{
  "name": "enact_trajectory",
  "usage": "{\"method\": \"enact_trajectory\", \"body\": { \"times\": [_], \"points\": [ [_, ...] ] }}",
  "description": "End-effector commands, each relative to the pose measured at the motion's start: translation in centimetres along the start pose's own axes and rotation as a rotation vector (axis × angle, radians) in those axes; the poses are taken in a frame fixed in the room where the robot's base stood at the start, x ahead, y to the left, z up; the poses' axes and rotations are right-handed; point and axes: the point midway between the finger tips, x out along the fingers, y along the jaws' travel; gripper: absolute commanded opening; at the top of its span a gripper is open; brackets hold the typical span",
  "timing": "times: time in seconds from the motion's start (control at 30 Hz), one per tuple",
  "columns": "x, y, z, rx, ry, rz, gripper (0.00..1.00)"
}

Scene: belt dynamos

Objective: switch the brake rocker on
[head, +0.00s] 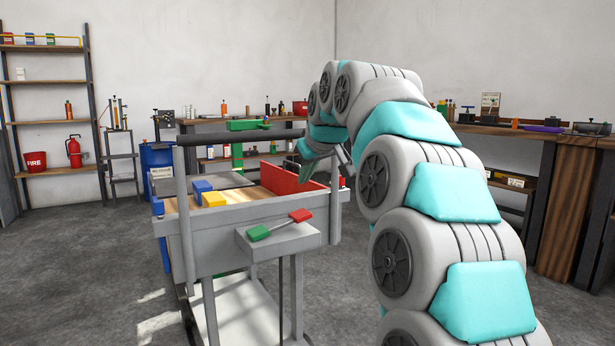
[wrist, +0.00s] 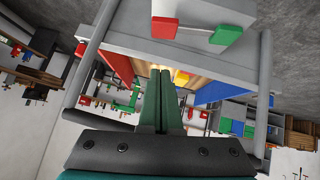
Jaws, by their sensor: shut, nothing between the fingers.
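The brake rocker has a green paddle (head: 258,232) and a red paddle (head: 300,215) joined by a thin bar, on a grey box (head: 280,242) at the near end of a grey cart. In the head view the red end looks higher than the green end. In the wrist view the red paddle (wrist: 164,28) is upper centre and the green paddle (wrist: 227,34) is to its right. My gripper (head: 304,174) is above the cart's right side, beyond the rocker and apart from it. Its dark green fingers (wrist: 162,72) are shut and empty in the wrist view.
The cart (head: 225,255) has a black push bar (head: 232,137) on grey posts. Blue and yellow blocks (head: 208,193) and an upright red panel (head: 292,180) are on it. Workbenches and shelves line the walls. The floor in front is clear.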

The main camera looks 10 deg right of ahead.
Motion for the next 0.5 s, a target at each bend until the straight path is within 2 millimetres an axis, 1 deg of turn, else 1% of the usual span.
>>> {"method": "enact_trajectory", "body": {
  "times": [0.03,0.1,0.3,0.5],
  "points": [
    [1.3,-0.1,0.2,0.0,-0.005,-0.002,0.0],
    [2.8,-0.1,0.3,0.0,-0.007,-0.003,0.0],
    [6.7,-0.1,0.2,-0.001,-0.003,-0.002,0.0],
    [8.1,-0.1,1.9,-0.001,-0.005,-0.002,0.0]
  ]
}}
